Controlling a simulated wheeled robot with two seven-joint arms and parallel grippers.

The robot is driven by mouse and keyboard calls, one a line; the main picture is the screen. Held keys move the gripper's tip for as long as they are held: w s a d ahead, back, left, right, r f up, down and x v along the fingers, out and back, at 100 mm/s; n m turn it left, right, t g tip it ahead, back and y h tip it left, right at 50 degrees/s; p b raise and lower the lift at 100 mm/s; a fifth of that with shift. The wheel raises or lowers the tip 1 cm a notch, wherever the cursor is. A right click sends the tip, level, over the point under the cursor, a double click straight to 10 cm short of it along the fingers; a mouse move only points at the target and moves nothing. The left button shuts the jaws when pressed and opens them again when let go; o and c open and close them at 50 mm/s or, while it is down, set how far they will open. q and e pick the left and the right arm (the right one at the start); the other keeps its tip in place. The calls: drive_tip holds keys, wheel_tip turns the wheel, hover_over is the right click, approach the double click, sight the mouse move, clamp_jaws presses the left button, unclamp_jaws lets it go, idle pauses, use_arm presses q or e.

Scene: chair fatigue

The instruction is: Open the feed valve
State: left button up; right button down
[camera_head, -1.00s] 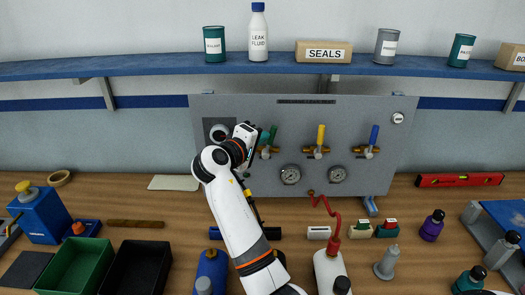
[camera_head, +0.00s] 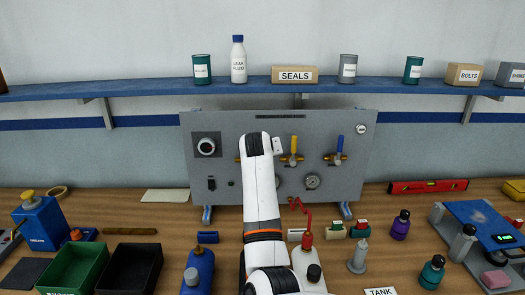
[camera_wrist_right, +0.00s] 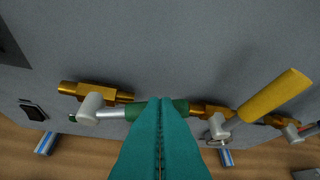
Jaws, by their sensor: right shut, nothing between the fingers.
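The grey valve panel (camera_head: 222,122) stands at the back of the bench. In the right wrist view, a valve with a green lever (camera_wrist_right: 120,111) is at left, its lever lying sideways, roughly in line with the brass fittings. My right gripper (camera_wrist_right: 167,101) has its teal fingers shut and empty; they overlap the green lever's end, and I cannot tell whether they touch it. In the head view my right arm hides the green lever. The yellow lever (camera_head: 294,144) and blue lever (camera_head: 339,144) point up. No readable label names the feed valve. My left gripper is out of view.
The yellow lever (camera_wrist_right: 274,96) is close right of my fingers in the wrist view. A gauge (camera_head: 312,182) and a black knob (camera_head: 206,146) are on the panel. A shelf (camera_head: 150,89) runs above.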

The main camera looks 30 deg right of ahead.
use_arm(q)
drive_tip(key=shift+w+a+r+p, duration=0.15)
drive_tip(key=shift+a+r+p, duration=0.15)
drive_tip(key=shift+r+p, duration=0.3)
use_arm(e)
drive_tip(key=shift+s+d+f+m+t+y, duration=0.15)
drive_tip(key=shift+d+f+m+y, duration=0.2)
drive_tip(key=shift+f, duration=0.2)
drive_tip(key=shift+s+d+f+m+t+y, duration=0.15)
drive_tip(key=shift+d+f+m+y, duration=0.15)
drive_tip(key=shift+f, duration=0.25)
drive_tip(key=shift+w, duration=0.1)
use_arm(q)
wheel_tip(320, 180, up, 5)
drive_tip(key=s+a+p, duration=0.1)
drive_tip(key=p, duration=0.4)
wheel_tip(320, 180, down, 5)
drive_tip(key=b, duration=0.5)
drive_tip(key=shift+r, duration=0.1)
use_arm(e)
drive_tip(key=w+d+r+v, duration=0.1)
drive_tip(key=r+v, duration=0.1)
drive_tip(key=v, duration=1.1)
drive_tip(key=shift+d, duration=0.15)
drive_tip(key=shift+r, duration=0.1)
